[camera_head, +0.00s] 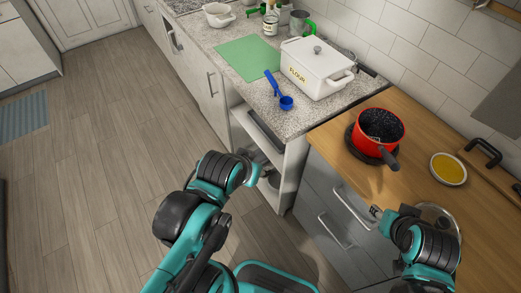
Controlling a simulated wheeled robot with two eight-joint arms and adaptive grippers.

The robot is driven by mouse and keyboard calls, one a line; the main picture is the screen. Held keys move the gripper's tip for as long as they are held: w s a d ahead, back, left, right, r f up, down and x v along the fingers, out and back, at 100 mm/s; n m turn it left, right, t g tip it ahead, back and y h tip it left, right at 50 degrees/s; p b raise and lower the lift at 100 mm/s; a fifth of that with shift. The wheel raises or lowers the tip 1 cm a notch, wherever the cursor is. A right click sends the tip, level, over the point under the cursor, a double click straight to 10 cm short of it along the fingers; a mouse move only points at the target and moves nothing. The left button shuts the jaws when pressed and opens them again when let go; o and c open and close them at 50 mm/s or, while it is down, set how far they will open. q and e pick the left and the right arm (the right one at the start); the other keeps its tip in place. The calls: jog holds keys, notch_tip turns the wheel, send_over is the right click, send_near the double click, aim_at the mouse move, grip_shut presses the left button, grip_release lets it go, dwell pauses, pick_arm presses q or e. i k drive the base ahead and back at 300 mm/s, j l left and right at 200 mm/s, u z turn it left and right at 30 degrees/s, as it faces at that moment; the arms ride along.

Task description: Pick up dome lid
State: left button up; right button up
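A round clear lid with a thin rim (446,212), which looks like the dome lid, lies on the wooden counter at the lower right. My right arm covers part of it, and its knob is hard to make out. My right gripper (378,212) is by the counter's front edge, left of the lid and apart from it; its fingers are too small to read. My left gripper (258,172) is in front of the open shelf under the grey counter, far from the lid. Its fingers are not clear.
A red pot (380,126) stands on a dark round burner behind the lid, its handle pointing toward the front. A yellow-filled dish (448,169) lies behind the lid. A white flour box (317,72), blue scoop (278,90) and green mat (247,58) are on the grey counter.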

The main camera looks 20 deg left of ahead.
aim_at(434, 214)
jog(key=z, duration=1.35)
